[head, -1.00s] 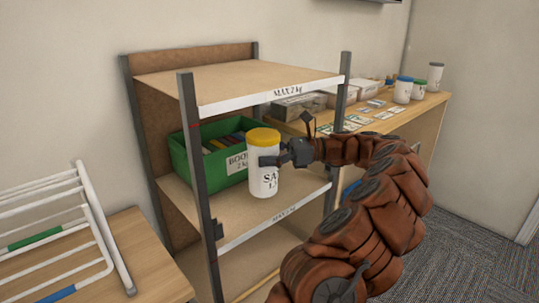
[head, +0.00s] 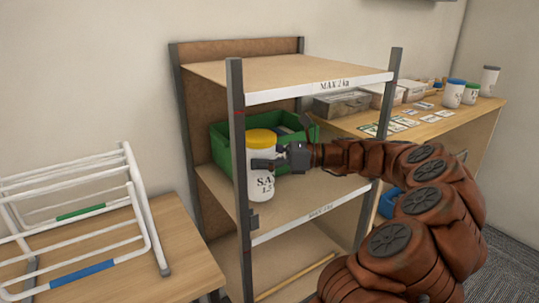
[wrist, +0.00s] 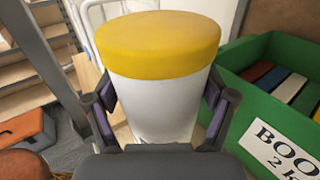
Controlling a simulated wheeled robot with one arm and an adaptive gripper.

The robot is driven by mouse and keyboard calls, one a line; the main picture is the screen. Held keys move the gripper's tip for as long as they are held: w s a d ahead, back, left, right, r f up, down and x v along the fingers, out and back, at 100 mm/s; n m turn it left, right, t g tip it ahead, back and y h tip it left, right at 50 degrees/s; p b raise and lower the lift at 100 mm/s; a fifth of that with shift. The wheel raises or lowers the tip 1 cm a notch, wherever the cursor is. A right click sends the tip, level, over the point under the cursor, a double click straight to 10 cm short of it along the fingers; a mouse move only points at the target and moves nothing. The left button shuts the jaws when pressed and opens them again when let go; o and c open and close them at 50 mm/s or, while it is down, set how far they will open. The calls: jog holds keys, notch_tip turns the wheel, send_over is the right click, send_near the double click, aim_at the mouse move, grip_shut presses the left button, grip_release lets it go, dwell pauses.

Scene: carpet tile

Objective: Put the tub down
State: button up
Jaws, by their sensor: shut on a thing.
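The white tub (head: 261,178) with a yellow lid and dark lettering is upright at the shelf unit's middle board (head: 310,200), close behind the left front post. My gripper (head: 286,159) reaches in from the right and is shut on the tub's side. In the wrist view the tub (wrist: 155,100) stands between the two fingers, below its lid. I cannot tell whether its base touches the board; the wrist view hides the base.
A green book bin (head: 228,145) stands behind the tub; it also shows at right in the wrist view (wrist: 265,105). The upper board (head: 300,75) is above. A white rack (head: 95,225) lies on a table at left. The middle board's right part looks clear.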

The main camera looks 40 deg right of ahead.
jog(key=shift+f+b, duration=0.45)
jog(key=shift+f, duration=1.15)
jog(key=shift+f, duration=0.1)
jog(key=o, duration=1.7)
jog(key=shift+f, duration=0.15)
jog(key=shift+s+d, duration=0.1)
jog(key=shift+d, duration=0.05)
jog(key=p+v, duration=0.1)
jog(key=v, duration=1)
jog(key=shift+s+d+p, duration=0.2)
jog(key=shift+d+p, duration=0.1)
jog(key=shift+p, duration=0.05)
